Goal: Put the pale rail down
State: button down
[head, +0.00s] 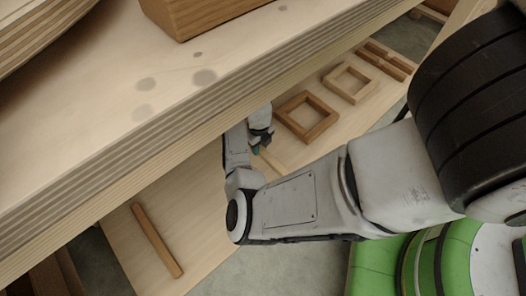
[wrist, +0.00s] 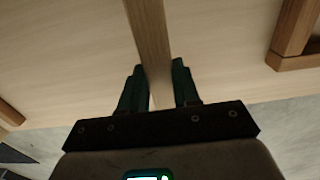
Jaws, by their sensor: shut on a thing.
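The pale rail (head: 270,160) shows in the head view as a short light strip beside my gripper (head: 259,148), over the lower board. My arm hides part of it. In the wrist view the rail (wrist: 149,35) runs from the top edge down between the two dark fingers of my gripper (wrist: 158,84), which are shut on it. I cannot tell whether the rail touches the board below.
The lower board (head: 205,215) holds a brown rail (head: 157,240), a brown square frame (head: 307,117), a paler square frame (head: 349,83) and another wooden form (head: 388,60). A thick upper board (head: 120,100) overhangs it, carrying a wooden block (head: 205,14).

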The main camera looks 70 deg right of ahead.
jog(key=d+f+b, duration=0.1)
jog(key=d+f, duration=0.1)
jog(key=d+f+b, duration=0.1)
jog(key=f+b, duration=0.1)
jog(key=shift+s+d+f, duration=0.1)
jog(key=shift+d+f, duration=0.25)
jog(key=shift+d+f+b, duration=0.1)
jog(key=shift+f+b, duration=0.9)
jog(key=shift+f, duration=0.5)
jog(key=shift+f, duration=0.1)
jog(key=shift+f, duration=0.1)
jog(key=c, duration=0.8)
grip_release()
